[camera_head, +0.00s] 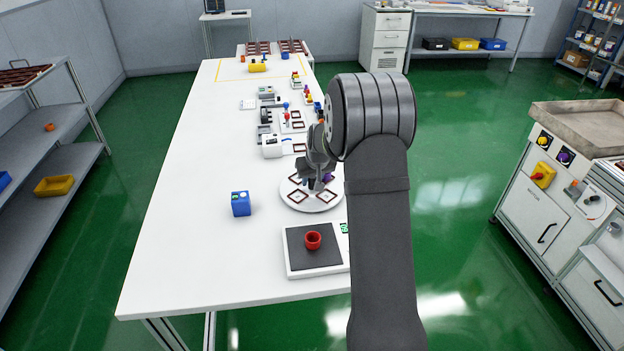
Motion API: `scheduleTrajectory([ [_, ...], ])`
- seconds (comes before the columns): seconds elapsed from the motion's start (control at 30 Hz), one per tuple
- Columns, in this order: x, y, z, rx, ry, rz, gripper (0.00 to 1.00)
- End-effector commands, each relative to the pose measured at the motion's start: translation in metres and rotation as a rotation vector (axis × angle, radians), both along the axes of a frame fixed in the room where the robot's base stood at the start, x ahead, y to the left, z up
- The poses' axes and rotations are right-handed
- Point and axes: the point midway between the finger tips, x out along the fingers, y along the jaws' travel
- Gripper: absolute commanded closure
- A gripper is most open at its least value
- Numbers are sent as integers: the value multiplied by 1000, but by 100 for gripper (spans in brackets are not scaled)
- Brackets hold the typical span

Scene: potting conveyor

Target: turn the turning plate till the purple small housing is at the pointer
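The turning plate (312,207) is a white disc with brown square frames on it, on the table's right side. A small purple thing (328,177), likely the purple small housing, shows at the plate's back right, beside my gripper. My gripper (315,186) is low over the back of the plate. It is too small and dark to tell whether its fingers are open or shut, or whether they touch anything. My arm hides the plate's right edge. I cannot make out the pointer.
A blue box (241,204) stands left of the plate. Behind the plate is a white machine (272,146), with several small devices farther back. The table's left side (185,200) is clear.

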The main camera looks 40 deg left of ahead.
Motion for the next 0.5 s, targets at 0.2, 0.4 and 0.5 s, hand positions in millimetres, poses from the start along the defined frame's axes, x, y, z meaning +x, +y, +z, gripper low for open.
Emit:
scheduleTrajectory([
  [0.2,1,1,-4,0,0,0,68],
  [0.4,1,1,-3,0,0,0,81],
  [0.5,1,1,-3,0,0,0,100],
])
